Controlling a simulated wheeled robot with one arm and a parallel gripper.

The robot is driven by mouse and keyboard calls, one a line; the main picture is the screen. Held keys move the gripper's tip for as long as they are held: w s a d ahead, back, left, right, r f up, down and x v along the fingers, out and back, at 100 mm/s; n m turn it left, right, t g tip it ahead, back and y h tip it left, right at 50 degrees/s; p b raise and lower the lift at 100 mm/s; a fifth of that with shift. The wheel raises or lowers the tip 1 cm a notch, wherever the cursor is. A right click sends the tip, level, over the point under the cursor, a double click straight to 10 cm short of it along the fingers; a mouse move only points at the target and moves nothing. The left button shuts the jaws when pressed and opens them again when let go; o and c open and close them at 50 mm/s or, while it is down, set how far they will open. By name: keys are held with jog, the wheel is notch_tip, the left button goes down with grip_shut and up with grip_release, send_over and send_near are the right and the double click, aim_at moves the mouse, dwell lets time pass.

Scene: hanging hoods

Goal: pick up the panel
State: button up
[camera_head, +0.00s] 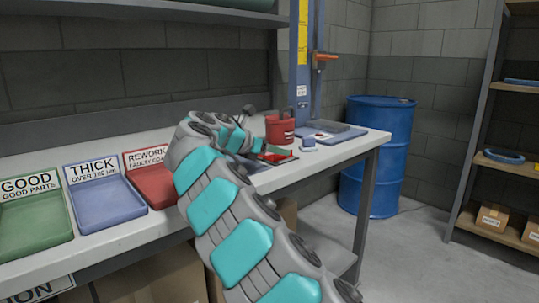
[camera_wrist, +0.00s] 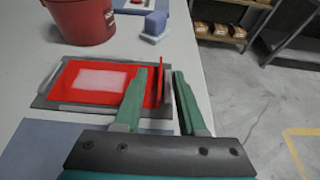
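A flat red panel (camera_wrist: 75,80) with a pale rectangle in its middle lies on a dark grey tray (camera_wrist: 42,101) on the bench, in the wrist view. In the head view a small red patch (camera_head: 279,157) shows beside my gripper, mostly hidden by my arm. My gripper (camera_wrist: 166,72) is over the right end of the tray, its two green fingers apart with a narrow gap. A grey upright piece and a red edge show near this gap; I cannot tell whether the fingers touch them. A thin red upright piece (camera_wrist: 240,38) stands just beyond the fingers.
A red bucket (camera_wrist: 82,20) stands behind the tray, with a blue block (camera_wrist: 155,24) to its right. Green (camera_head: 35,228), blue (camera_head: 98,204) and red (camera_head: 152,186) bins sit on the bench at left. A blue drum (camera_head: 376,155) stands beyond the bench end.

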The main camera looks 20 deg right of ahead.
jog(key=shift+x, duration=1.05)
grip_shut()
dwell(0.6)
